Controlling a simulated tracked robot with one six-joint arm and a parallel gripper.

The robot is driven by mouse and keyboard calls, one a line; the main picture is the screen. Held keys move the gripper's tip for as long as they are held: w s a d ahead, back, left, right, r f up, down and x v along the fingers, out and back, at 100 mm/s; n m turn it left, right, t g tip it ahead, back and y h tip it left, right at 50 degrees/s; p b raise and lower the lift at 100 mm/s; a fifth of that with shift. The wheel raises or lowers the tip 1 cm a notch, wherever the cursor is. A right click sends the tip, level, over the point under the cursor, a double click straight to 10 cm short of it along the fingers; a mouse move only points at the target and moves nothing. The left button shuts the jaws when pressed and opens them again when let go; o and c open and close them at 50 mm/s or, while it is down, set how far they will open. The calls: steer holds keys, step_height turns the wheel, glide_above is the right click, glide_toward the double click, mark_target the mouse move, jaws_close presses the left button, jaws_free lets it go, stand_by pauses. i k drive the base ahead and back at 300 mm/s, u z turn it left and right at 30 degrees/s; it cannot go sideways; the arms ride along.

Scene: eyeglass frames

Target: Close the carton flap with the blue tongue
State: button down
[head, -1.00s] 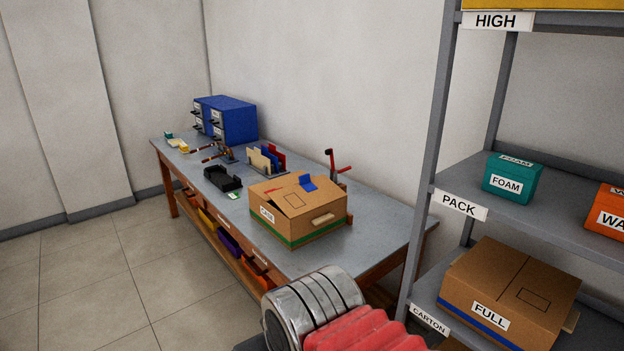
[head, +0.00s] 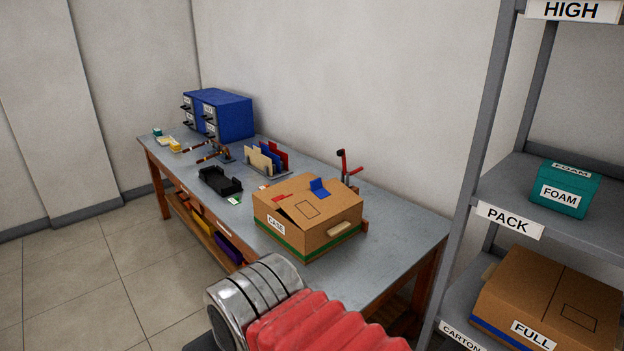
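The brown carton labelled CASE (head: 322,238) stands on the grey workbench (head: 398,236), with a green stripe along its lower edge. Its top flap (head: 306,209) looks slightly raised at the left front, with a dark gap under it. The blue tongue (head: 320,188) sticks up at the back of the top. A red patch (head: 281,197) lies on the top left of it. A pale handle (head: 340,229) is on its right side. My gripper is not in view; only my arm's metal and red ribbed part shows at the bottom, in front of the bench.
A black tray (head: 220,184), a rack with coloured dividers (head: 268,160), a red-handled device (head: 346,168) and a blue drawer cabinet (head: 220,116) stand on the bench. A shelf (head: 487,150) at right holds a FOAM box (head: 565,190) and FULL carton (head: 548,300). Floor at left is clear.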

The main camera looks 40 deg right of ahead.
mark_target(310, 208)
steer(key=z, duration=0.15)
steer(key=i, duration=1.15)
steer(key=z, duration=0.45)
